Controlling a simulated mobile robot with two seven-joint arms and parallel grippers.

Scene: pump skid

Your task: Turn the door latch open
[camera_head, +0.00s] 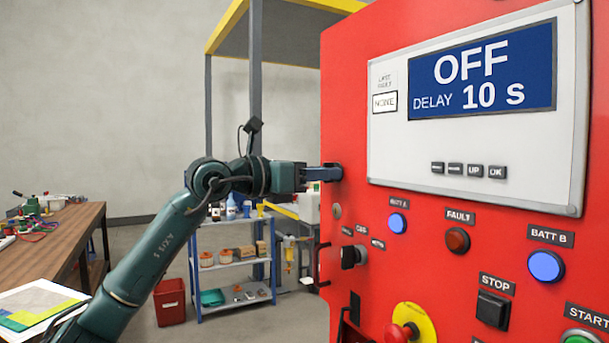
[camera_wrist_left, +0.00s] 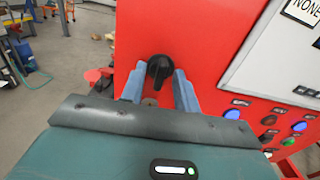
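The door latch (camera_wrist_left: 159,71) is a black knob with a short lever on the red cabinet door (camera_wrist_left: 214,42), left of the display panel. In the left wrist view, the blue-grey fingers of my left gripper (camera_wrist_left: 158,84) stand apart, one on each side of the latch. I cannot tell whether either finger touches it. In the head view my left gripper (camera_head: 320,173) reaches the left edge of the red cabinet (camera_head: 350,120), and its fingers largely hide the latch. My right gripper is in neither view.
The display panel (camera_head: 472,150) reads OFF. Below it are a black rotary switch (camera_head: 353,256), lamps, the stop button (camera_head: 492,308) and an emergency stop (camera_head: 398,333). A workbench (camera_head: 60,240) stands left, a shelf (camera_head: 236,268) behind my arm.

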